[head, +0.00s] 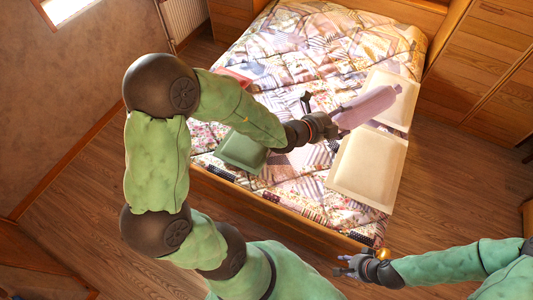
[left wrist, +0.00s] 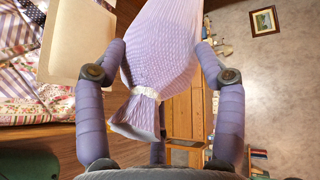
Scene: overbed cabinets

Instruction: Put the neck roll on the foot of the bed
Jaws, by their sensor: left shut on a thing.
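The neck roll (head: 365,107) is a lilac bolster with a gathered, tied end. My left gripper (head: 330,124) is shut on it near that end and holds it over the bed. In the left wrist view the neck roll (left wrist: 162,60) runs between the two fingers, its tied end towards the palm. The bed (head: 310,50) has a patchwork quilt and a wooden frame. My right gripper (head: 343,266) is low, beside the bed's near edge, with its fingers apart and nothing between them.
Two cream pillows (head: 368,167) (head: 388,97) lie on the bed's right side. A green cushion (head: 242,151) and a red cushion (head: 236,77) lie on its left side. Wooden cabinets (head: 485,55) stand at the upper right. The floor (head: 455,190) at the right is clear.

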